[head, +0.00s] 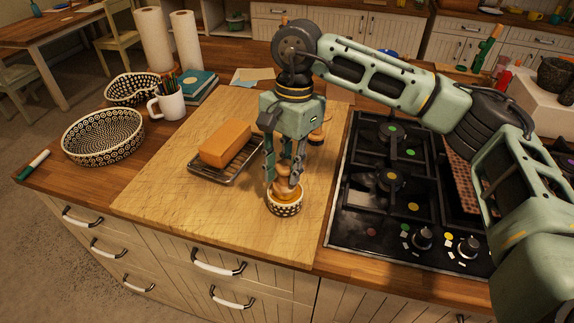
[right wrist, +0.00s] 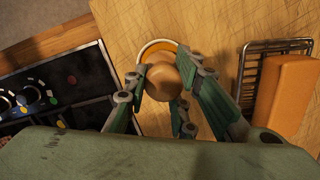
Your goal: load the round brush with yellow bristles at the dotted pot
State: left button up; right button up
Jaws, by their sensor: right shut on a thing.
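The round brush (head: 286,187) has a turned wooden handle with a round knob. My right gripper (head: 283,179) points straight down and is shut on it. The brush is upright at the dotted pot (head: 286,208), a small black-and-white patterned pot on the cutting board. The brush's lower end is within the pot's rim; its bristles cannot be made out. In the right wrist view the brush knob (right wrist: 164,80) is between the fingers, over the pot (right wrist: 148,47), where some orange-yellow shows inside the rim. My left gripper is not in view.
An orange block (head: 225,143) lies on a wire rack (head: 232,170) left of the pot. Another wooden item (head: 317,134) is partly hidden behind my gripper. A black gas hob (head: 362,231) is at the right. Patterned baskets (head: 104,140) stand left.

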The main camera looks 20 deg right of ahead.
jog(key=shift+r+p, duration=1.8)
jog(key=shift+r, duration=1.7)
